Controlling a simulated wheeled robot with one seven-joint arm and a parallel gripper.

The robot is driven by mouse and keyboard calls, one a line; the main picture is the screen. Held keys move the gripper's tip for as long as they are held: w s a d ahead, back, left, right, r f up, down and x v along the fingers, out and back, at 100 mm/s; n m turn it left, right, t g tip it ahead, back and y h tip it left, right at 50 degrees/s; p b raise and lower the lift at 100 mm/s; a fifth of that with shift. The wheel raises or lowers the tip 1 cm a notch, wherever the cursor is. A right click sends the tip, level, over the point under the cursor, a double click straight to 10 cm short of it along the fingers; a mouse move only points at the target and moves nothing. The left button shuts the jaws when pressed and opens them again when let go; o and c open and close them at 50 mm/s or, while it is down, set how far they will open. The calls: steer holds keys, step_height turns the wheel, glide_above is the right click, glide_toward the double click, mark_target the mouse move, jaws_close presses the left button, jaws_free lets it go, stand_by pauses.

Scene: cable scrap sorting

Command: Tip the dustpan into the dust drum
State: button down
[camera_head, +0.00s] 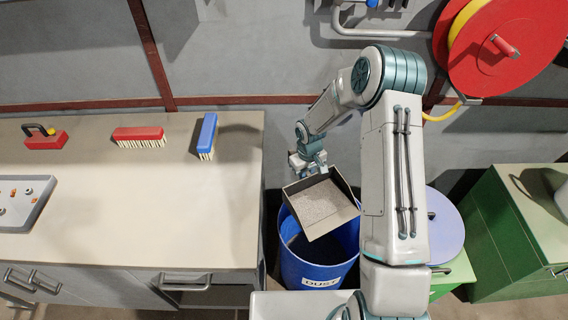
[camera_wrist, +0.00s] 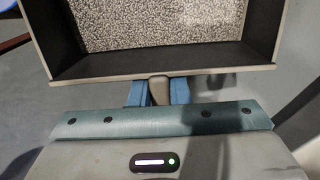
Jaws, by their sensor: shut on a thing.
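The dustpan (camera_head: 322,203) is a dark, open-fronted pan with a layer of grey granular dust in it. It is held over the blue dust drum (camera_head: 313,270), which stands open with a "DUST" label on its front. In the head view the pan looks slightly tilted, and its dust still lies inside. My gripper (camera_head: 308,168) is shut on the pan's handle at the back. In the wrist view the gripper (camera_wrist: 158,91) has blue fingers on both sides of the handle, and the dustpan (camera_wrist: 165,70) fills the top. The drum's bottom is dark.
The workbench (camera_head: 150,225) is left of the drum, with a blue brush (camera_head: 207,136), a red brush (camera_head: 139,137) and a red-based tool (camera_head: 45,137). A round lid (camera_head: 440,225) lies right of the drum. A green cabinet (camera_head: 510,235) stands farther right. A red reel (camera_head: 505,50) hangs on the wall.

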steer(key=w+a+f+n+t+y+p, duration=0.1)
steer(key=w+a+f+n+p, duration=0.3)
steer(key=w+a+f+p, duration=0.1)
step_height(320, 180, down, 2)
steer(key=shift+w+a+f+y, duration=0.1)
steer(key=shift+w+a+y, duration=0.2)
steer(key=shift+w+a, duration=0.3)
stand_by(0.5)
steer(key=shift+s+d+t+y+b, duration=0.6)
steer(key=shift+d+t+y+b, duration=0.05)
steer(key=shift+t+y+b, duration=0.25)
steer(key=shift+r, duration=0.2)
steer(key=shift+s+d+f+b, duration=0.1)
steer(key=shift+d+b, duration=0.05)
steer(key=shift+b, duration=0.35)
